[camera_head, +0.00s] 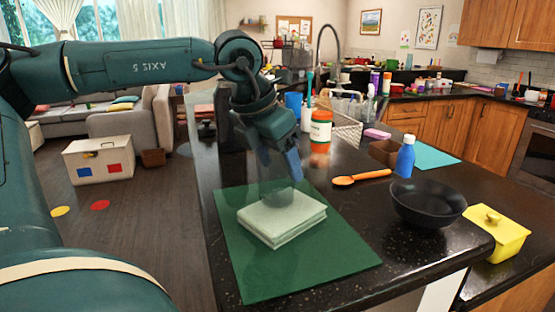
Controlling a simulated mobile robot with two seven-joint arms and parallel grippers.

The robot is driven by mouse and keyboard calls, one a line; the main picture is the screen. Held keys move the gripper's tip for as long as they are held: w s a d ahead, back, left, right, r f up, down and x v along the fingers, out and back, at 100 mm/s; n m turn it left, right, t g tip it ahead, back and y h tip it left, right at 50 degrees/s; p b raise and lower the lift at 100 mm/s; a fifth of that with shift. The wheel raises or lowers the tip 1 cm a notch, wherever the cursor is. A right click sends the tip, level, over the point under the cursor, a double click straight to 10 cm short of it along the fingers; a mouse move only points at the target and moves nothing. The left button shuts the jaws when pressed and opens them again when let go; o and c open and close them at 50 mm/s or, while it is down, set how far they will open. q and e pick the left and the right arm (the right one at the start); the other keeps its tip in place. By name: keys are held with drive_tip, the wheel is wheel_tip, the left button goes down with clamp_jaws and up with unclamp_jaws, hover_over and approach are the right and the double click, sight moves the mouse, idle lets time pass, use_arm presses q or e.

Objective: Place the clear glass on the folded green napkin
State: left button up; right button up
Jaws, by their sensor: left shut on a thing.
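The folded green napkin (282,222) is a pale green, layered stack lying on a dark green mat (262,270) near the counter's front left. My left gripper (281,168) points down above the napkin and is shut on the clear glass (278,190). The glass is very faint, with a darker rounded patch toward its bottom, over the napkin's far part. I cannot tell whether its base touches the napkin. My right gripper is not in view.
A black bowl (428,204), a blue bottle (405,157), an orange spoon (361,177) and an orange-and-white jar (320,132) stand or lie right of the mat. A yellow lidded dish (494,236) is at the right. Bare dark counter (366,221) lies between mat and bowl.

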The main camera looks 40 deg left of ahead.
use_arm(q)
drive_tip(key=o, duration=1.1)
drive_tip(key=v, duration=1.2)
drive_tip(key=shift+r, duration=0.1)
